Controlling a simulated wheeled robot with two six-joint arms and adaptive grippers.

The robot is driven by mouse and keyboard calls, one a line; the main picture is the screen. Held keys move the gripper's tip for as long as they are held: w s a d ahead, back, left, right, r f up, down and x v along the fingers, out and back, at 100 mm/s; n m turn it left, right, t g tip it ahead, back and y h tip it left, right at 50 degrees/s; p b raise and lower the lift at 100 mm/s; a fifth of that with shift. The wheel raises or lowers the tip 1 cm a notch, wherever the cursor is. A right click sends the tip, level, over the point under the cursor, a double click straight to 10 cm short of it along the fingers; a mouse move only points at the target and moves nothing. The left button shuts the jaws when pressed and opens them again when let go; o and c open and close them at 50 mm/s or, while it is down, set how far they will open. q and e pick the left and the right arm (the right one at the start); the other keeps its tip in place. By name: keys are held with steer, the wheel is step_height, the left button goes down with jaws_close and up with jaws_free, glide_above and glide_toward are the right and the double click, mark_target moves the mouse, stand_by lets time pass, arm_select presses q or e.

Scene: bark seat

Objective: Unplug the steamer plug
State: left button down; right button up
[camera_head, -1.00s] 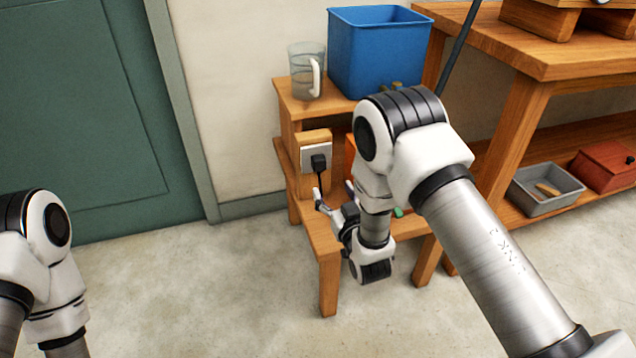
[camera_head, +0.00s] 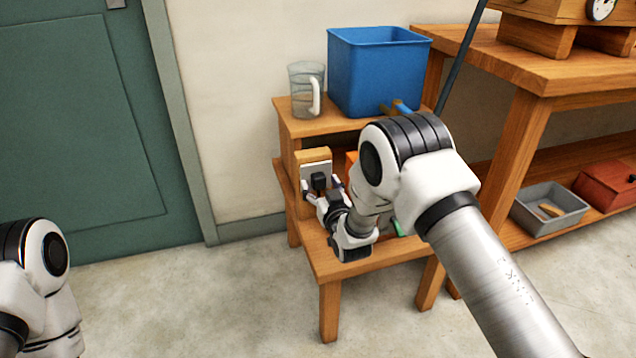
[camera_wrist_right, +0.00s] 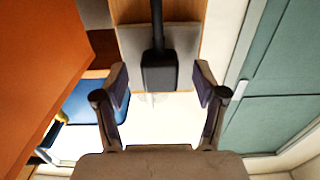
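The black steamer plug (camera_head: 319,181) sits in a pale socket plate (camera_head: 317,171) on a wooden block on the small wooden stand. My right gripper (camera_head: 322,188) is at the plug, with its fingers open on either side. In the right wrist view the plug (camera_wrist_right: 159,72) with its black cord lies between the two spread fingertips of the gripper (camera_wrist_right: 160,82), with a gap on each side. The cord is mostly hidden in the head view. My left arm shows at the lower left, but its gripper is out of view.
A clear jug (camera_head: 306,92) and a blue bin (camera_head: 376,72) stand on the stand's upper shelf. An orange object (camera_wrist_right: 40,75) is close beside the gripper in the wrist view. A wooden workbench (camera_head: 540,62) with a grey tray (camera_head: 547,209) is at the right. The floor at front left is clear.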

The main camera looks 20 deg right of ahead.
jaws_close()
steer(key=shift+s+p, duration=0.6)
steer(key=shift+s, duration=0.5)
steer(key=s+p, duration=0.2)
steer(key=s, duration=0.3)
steer(key=shift+d, duration=0.1)
